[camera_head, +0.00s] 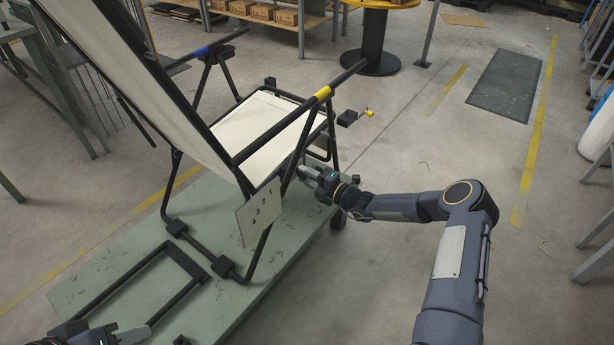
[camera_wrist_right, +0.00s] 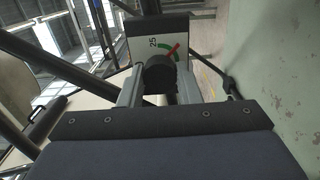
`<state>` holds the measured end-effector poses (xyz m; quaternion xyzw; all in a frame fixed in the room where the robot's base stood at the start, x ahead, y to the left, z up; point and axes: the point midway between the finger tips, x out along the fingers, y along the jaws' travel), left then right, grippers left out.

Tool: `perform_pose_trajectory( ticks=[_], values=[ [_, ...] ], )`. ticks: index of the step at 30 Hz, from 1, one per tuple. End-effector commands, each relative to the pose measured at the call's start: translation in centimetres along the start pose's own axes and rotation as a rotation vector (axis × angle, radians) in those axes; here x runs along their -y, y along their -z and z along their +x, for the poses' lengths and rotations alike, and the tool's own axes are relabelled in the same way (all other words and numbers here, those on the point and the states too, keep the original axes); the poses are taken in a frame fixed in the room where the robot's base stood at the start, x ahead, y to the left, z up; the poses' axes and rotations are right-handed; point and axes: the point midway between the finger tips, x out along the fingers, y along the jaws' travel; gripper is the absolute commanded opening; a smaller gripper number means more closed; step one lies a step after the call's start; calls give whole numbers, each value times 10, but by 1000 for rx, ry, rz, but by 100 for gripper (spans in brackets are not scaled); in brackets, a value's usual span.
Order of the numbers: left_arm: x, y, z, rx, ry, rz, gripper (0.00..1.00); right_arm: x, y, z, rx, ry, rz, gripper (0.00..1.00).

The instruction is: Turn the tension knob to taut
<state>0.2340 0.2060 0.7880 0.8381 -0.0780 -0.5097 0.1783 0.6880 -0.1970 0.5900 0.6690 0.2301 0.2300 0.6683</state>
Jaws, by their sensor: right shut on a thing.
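The folding lounger (camera_head: 260,122) has a black tube frame and cream panels and stands on a green platform. My right gripper (camera_head: 303,172) reaches the lounger's right side frame. In the right wrist view its two fingers are closed on the sides of the dark round tension knob (camera_wrist_right: 158,72). Behind the knob is a white dial plate (camera_wrist_right: 150,44) with a green arc, a red pointer and the number 25. The knob hides the lower part of the dial. My left gripper (camera_head: 125,336) is partly in view at the bottom left, away from the knob; its jaw opening is unclear.
A white plate with numbers (camera_head: 260,211) hangs on the frame near my right gripper. The green platform (camera_head: 120,230) extends below the lounger. The floor right of my right arm is mostly clear.

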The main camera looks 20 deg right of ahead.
Motion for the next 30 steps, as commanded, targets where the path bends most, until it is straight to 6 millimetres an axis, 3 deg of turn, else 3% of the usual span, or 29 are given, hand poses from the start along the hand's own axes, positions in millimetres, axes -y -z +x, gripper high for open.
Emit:
perform_pose_trajectory(
  ticks=[2,3,8,19,30],
  values=[
    [0,0,0,0,0,0,36,2,-1,-1,2,3,0,8],
    [0,0,0,0,0,0,36,2,-1,-1,2,3,0,32],
    [0,0,0,0,0,0,36,1,0,-1,1,2,-1,52],
    [-1,1,-2,0,0,0,36,0,-1,-8,1,1,-1,52],
    [-4,5,-10,0,0,0,36,0,-1,-66,3,2,0,52]
  ],
)
